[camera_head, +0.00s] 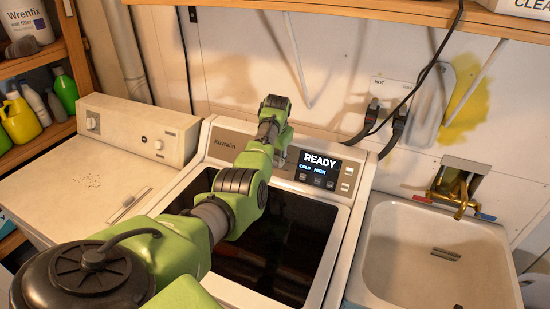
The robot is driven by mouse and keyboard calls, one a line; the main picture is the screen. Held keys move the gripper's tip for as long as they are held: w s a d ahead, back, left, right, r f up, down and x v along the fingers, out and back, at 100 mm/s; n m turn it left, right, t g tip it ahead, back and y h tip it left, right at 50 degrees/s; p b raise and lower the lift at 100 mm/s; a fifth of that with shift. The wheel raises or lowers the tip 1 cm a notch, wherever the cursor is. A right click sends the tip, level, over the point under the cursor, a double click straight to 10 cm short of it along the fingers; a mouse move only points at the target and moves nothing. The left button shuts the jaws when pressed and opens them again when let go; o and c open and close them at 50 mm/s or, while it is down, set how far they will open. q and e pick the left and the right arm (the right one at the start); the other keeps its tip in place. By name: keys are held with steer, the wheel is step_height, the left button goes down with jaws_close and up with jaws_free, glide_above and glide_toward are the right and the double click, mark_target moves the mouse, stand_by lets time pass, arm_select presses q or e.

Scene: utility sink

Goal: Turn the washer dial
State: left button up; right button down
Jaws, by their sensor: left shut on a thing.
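The washer (327,235) stands in the middle, with a dark glass lid and a control panel (223,143) along its back. The panel's display (320,163) reads "READY", "COLD" and "HIGH". My green left arm reaches from the lower left across the lid to the panel. My left gripper (280,157) is at the panel just left of the display, mostly hidden behind my own wrist. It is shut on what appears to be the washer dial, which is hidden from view. My right gripper is not in view.
A white dryer-like machine (85,180) with small knobs stands at the left. A utility sink (400,255) with a brass faucet (455,198) is at the right.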

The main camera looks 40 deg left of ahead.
arm_select(q)
steer(key=shift+f+h, duration=0.15)
steer(key=shift+h, duration=0.25)
steer(key=shift+s, duration=0.1)
steer(key=o, duration=1.1)
steer(key=shift+r, duration=0.7)
steer(key=v, duration=1)
steer(key=shift+s+d+r, duration=0.15)
steer(key=shift+d+r, duration=0.05)
steer(key=shift+r, duration=0.1)
